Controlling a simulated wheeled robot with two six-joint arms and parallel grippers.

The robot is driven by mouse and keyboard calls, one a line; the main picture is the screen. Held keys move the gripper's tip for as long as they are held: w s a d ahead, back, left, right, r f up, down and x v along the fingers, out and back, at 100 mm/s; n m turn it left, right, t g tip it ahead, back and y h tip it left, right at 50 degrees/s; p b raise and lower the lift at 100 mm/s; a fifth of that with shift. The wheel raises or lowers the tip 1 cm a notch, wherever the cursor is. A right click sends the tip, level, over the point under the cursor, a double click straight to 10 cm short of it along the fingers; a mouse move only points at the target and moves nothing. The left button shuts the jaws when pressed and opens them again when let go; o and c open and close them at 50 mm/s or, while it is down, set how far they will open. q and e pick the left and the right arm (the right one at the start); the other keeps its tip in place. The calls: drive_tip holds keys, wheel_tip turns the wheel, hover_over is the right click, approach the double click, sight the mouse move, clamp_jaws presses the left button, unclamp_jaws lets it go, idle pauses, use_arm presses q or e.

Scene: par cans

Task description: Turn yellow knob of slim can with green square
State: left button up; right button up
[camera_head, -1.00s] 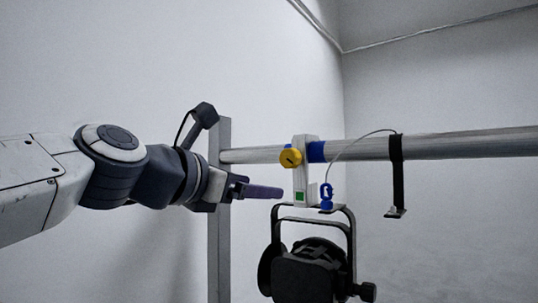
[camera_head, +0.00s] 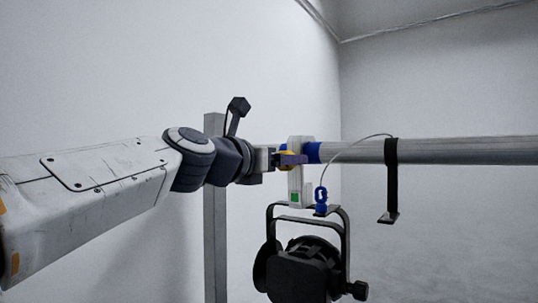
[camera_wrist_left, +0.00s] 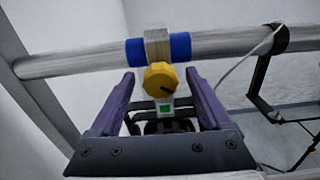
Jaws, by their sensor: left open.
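The slim can (camera_head: 302,275) is black and hangs under the grey pipe from a white clamp (camera_head: 296,186) that bears a green square (camera_head: 295,197). The yellow knob (camera_head: 287,155) on the clamp is partly hidden by my left gripper (camera_head: 293,159) in the head view. In the left wrist view the yellow knob (camera_wrist_left: 160,78), with a dark slanted mark, sits between the two purple fingers of my open left gripper (camera_wrist_left: 160,84). A gap shows on each side of the knob. The green square (camera_wrist_left: 164,109) shows below it. My right gripper is not in view.
The grey pipe (camera_head: 460,150) runs across, with blue bands beside the clamp. A blue clip (camera_head: 320,198) on a thin cable and a black strap (camera_head: 391,180) hang to the right. A grey upright post (camera_head: 215,240) stands left.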

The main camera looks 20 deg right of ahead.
use_arm(q)
clamp_jaws()
drive_tip(key=shift+m, duration=0.4)
drive_tip(key=n+b, duration=0.4)
drive_tip(key=n, duration=0.5)
drive_tip(key=n+h+b, duration=0.1)
drive_tip(key=n+b, duration=0.3)
drive_tip(key=n, duration=0.6)
drive_tip(key=f+n+b, duration=0.1)
drive_tip(key=n+b, duration=0.3)
drive_tip(key=n, duration=0.5)
drive_tip(key=shift+w+n+b, duration=0.2)
drive_tip(key=shift+n+b, duration=0.1)
drive_tip(key=shift+b, duration=0.05)
idle(1.1)
idle(0.5)
